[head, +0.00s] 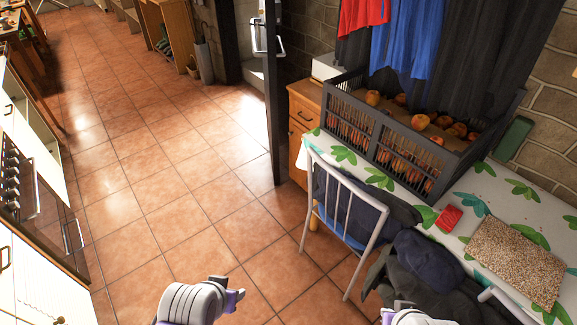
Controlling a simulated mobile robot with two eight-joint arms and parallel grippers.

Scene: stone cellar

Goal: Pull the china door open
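No door here can be told for certain as the china door. White cabinet fronts (22,285) with dark handles stand along the left edge in the head view. A dark door (275,130), seen nearly edge-on with pale handles, stands open at the upper middle. My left gripper (230,290) is low in the middle, over the tiled floor and well apart from both. Its finger gap does not show clearly. My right gripper (388,315) is only partly in view at the bottom edge; its fingers are mostly cut off.
A table (485,180) with a leaf-pattern cloth fills the right side. It bears a dark crate (366,134) of round fruit. A metal-framed chair (350,197) and dark clothing (428,262) are at its near side. Open tiled floor (150,165) lies at the left and middle.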

